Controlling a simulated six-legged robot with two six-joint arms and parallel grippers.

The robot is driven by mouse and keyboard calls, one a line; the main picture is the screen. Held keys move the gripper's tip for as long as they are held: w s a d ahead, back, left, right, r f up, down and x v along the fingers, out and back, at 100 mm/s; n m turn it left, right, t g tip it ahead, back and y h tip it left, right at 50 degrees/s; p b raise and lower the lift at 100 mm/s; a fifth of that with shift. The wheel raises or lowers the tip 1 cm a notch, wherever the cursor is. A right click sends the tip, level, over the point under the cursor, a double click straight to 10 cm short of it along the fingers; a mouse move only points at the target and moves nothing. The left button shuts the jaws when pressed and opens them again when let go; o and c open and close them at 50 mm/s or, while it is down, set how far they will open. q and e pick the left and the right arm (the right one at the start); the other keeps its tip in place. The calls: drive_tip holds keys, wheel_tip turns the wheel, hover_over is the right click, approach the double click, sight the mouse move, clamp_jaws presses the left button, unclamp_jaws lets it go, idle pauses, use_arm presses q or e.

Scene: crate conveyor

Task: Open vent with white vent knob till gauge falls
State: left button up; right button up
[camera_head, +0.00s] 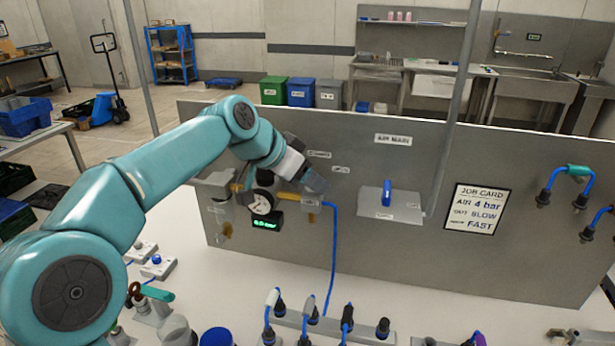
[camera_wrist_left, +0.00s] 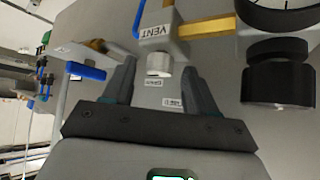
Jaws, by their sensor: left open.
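The white vent knob (camera_wrist_left: 159,63) is a small ribbed cylinder below the block labelled VENT (camera_wrist_left: 157,31) in the left wrist view. My left gripper (camera_wrist_left: 159,80) is open, with one finger on either side of the knob and visible gaps to both. In the head view my left gripper (camera_head: 313,180) is at the panel and hides the vent knob. The round gauge (camera_head: 261,202) is left of the gripper; its needle is too small to read. A green digital display (camera_head: 266,224) sits below it, its digits hard to read. My right gripper is not in view.
A black knob (camera_wrist_left: 276,75) sits under the gauge, right of my gripper in the left wrist view. A blue hose (camera_head: 333,255) hangs down the grey panel (camera_head: 400,255). A blue lever (camera_head: 387,192) and a job card (camera_head: 475,208) are further right. Fittings stand on the white table.

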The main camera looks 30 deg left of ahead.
use_arm(q)
drive_tip(key=shift+d, duration=0.1)
drive_tip(key=c, duration=1.1)
drive_tip(key=shift+o, duration=0.2)
drive_tip(key=shift+m+p, duration=0.3)
drive_tip(key=shift+m+h, duration=0.4)
drive_tip(key=shift+h, duration=0.1)
drive_tip(key=o, duration=1.1)
drive_tip(key=shift+c, duration=0.2)
